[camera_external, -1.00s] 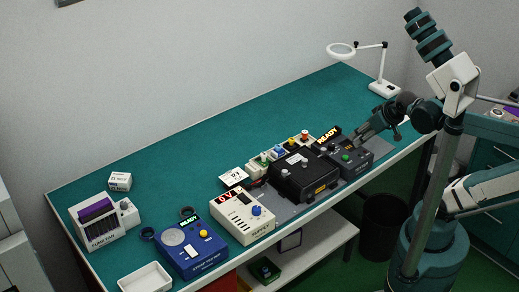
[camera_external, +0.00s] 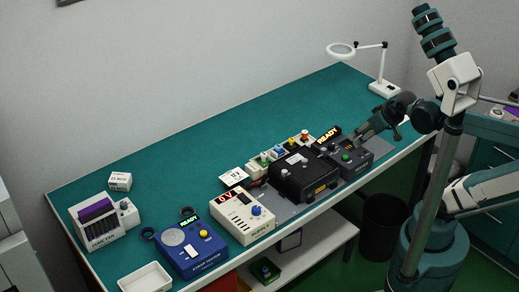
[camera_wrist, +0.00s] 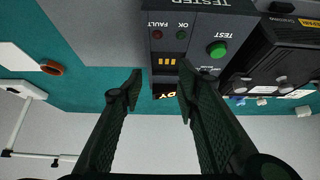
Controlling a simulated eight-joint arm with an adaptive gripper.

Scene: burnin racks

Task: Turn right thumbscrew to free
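The black box (camera_external: 303,178) stands on the bench with small knobs on it, likely the thumbscrews; I cannot tell for sure which is the right one. In the wrist view, the black box (camera_wrist: 287,52) is at the right edge, with a pale knob (camera_wrist: 283,79) on it. My gripper (camera_external: 362,136) is beyond the box's right end, near the dark tester. In the wrist view, my gripper (camera_wrist: 160,70) is open, its fingers apart with nothing held between them. The tester (camera_wrist: 185,28) shows ahead of the fingers, with a green TEST button (camera_wrist: 217,50).
The cream meter box (camera_external: 242,217) and blue tester (camera_external: 190,249) stand left of the black box. A magnifier lamp (camera_external: 384,88) stands at the far right. The back of the green bench (camera_external: 220,135) is clear.

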